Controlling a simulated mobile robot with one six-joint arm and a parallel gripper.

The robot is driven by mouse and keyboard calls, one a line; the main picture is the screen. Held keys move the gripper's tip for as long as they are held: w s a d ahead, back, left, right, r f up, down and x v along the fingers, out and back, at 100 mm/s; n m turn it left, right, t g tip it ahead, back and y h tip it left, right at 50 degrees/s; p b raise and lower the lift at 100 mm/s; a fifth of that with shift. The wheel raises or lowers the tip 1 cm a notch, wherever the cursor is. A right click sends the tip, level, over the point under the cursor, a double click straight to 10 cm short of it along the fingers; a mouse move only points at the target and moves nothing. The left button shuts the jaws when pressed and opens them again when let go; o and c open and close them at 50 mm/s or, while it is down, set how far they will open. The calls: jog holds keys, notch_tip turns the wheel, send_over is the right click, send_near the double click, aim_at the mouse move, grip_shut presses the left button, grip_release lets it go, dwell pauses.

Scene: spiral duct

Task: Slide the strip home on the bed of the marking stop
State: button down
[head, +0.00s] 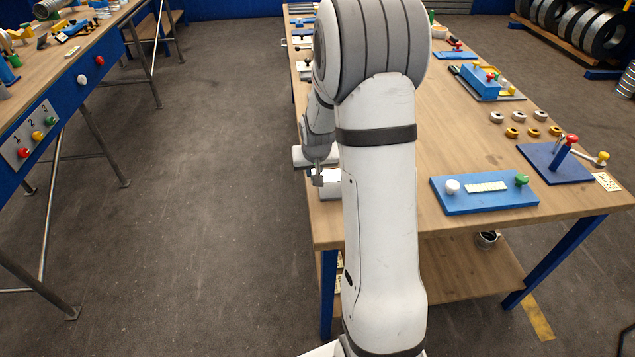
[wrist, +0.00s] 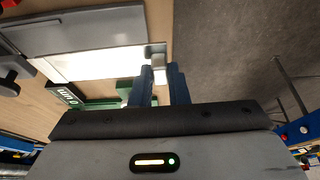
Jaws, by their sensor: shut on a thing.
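In the wrist view a bright pale metal strip (wrist: 95,64) lies along the grey bed (wrist: 85,27) of the marking stop, with its right end by my fingers. My gripper (wrist: 159,70) has its two blue fingers closed around a small pale end piece at the strip's right end. A green part (wrist: 104,104) and a dark label plate (wrist: 67,95) sit beside the strip, on the finger side. Whether the strip's far left end touches anything is not clear. In the head view my arm hides most of the marking stop, at the table's left edge.
The wooden table (head: 470,150) carries a blue plate with knobs (head: 485,205), several rings (head: 512,132) and a dark blue lever stand (head: 555,163) on the right. Open floor (head: 210,150) lies to the left, before another bench (head: 60,60).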

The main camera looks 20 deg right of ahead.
aim_at(326, 177)
jog(key=shift+d+f, duration=0.4)
jog(key=shift+d, duration=0.35)
jog(key=shift+f+b, duration=0.85)
jog(key=shift+f, duration=0.6)
jog(key=shift+s+d+p, duration=0.3)
jog(key=shift+d+p, duration=0.15)
jog(key=shift+d, duration=0.45)
jog(key=shift+s+d+f+b, duration=0.2)
jog(key=shift+d+b, duration=0.1)
jog(key=shift+d, duration=0.25)
jog(key=shift+s+d+f+b, duration=0.15)
jog(key=shift+d+b, duration=0.15)
jog(key=shift+d, duration=0.25)
jog(key=shift+s+d+r, duration=0.1)
jog(key=shift+d+r, duration=0.05)
jog(key=shift+d, duration=0.25)
jog(key=shift+s+d+b, duration=0.1)
jog(key=shift+d+b, duration=0.2)
jog(key=shift+b, duration=0.4)
jog(key=c, duration=0.7)
grip_release()
jog(key=shift+c, duration=0.2)
